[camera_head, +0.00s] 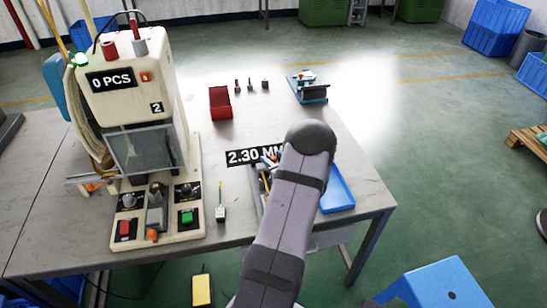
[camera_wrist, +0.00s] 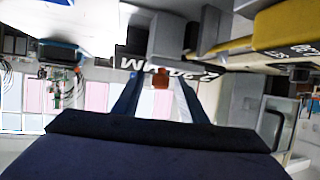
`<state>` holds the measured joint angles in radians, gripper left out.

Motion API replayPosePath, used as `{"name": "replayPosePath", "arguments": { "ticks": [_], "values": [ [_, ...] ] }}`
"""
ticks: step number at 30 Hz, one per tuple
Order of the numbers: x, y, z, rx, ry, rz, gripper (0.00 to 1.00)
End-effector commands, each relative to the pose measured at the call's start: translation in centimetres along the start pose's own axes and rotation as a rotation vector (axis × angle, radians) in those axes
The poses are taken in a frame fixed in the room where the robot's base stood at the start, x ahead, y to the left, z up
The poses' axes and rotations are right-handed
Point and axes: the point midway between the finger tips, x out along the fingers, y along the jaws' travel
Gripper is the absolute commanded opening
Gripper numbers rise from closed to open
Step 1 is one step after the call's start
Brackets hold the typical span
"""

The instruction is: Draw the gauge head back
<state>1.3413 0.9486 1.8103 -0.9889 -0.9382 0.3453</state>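The gauge shows mainly by its black "2.30 MM" label (camera_head: 254,156) in the head view; my arm covers most of what lies behind and below it. In the wrist view the label (camera_wrist: 200,70) appears upside down. A grey block (camera_wrist: 166,38) and a small orange-brown piece (camera_wrist: 161,78) are near it; I cannot tell which is the gauge head. My gripper (camera_wrist: 158,85) shows two blue fingers spread apart, with the orange-brown piece seen between them and gaps on both sides. Contact with the grey block cannot be made out. The fingertips are hidden in the head view.
A cream machine (camera_head: 125,75) reading "0 PCS" stands at the table's left, with red (camera_head: 124,229) and green (camera_head: 187,217) buttons. A blue tray (camera_head: 340,190) lies right of my arm. A red bin (camera_head: 220,103) and a blue fixture (camera_head: 309,88) stand at the back.

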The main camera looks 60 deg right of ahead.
Motion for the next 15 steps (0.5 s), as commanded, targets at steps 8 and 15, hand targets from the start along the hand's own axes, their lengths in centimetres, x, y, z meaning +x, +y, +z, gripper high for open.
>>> {"name": "replayPosePath", "arguments": {
  "ticks": [8,15],
  "values": [
    [0.33,0.01,-0.01,-0.001,0.000,0.000,0.38],
    [0.31,0.01,-0.01,-0.001,0.000,0.000,0.00]
  ]
}}
